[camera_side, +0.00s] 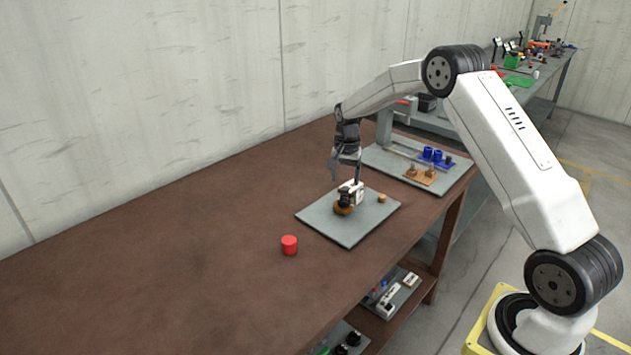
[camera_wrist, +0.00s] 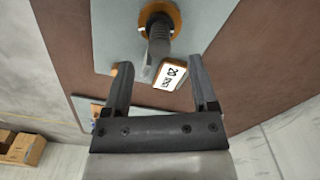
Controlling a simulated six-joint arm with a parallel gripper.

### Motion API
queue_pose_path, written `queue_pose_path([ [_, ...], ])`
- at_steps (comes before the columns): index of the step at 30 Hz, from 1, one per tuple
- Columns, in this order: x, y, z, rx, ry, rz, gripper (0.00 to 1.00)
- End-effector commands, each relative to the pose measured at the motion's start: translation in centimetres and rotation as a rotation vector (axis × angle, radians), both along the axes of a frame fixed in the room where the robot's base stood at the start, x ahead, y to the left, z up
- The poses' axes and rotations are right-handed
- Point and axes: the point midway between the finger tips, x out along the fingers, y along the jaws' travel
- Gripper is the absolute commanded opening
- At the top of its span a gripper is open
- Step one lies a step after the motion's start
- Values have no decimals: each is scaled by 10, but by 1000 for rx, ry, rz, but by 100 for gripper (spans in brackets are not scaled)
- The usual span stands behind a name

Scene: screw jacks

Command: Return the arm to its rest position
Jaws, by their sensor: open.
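My gripper (camera_side: 346,174) is above the grey plate (camera_side: 345,234), pointing down with its fingers apart. It also shows in the wrist view (camera_wrist: 161,80), with nothing held between the fingers. A screw jack (camera_side: 343,208) with a round orange-brown base and a dark threaded stem stands on the plate below my gripper; in the wrist view the jack (camera_wrist: 158,40) lies beyond the fingertips. A white block with an orange edge and black print, "20" legible (camera_wrist: 170,74), is beside the stem; in the side view the block (camera_side: 357,190) is partly hidden by a finger.
A small orange-brown piece (camera_side: 382,198) lies on the plate. A red cylinder (camera_side: 289,245) stands on the brown table (camera_side: 190,250), whose left part is clear. A second grey plate holds blue parts (camera_side: 437,156) and an orange-brown block (camera_side: 421,175). A wall runs behind.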

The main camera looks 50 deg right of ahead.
Motion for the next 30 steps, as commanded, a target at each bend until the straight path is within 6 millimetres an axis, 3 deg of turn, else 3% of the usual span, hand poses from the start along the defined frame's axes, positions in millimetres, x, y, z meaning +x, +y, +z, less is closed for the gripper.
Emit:
queue_pose_path([
  [11,0,1,2,0,0,3,75],
  [17,-5,12,7,-4,-11,49,75],
  [23,-20,41,19,-14,-34,175,75],
  [30,-53,86,34,-33,-72,385,75],
])
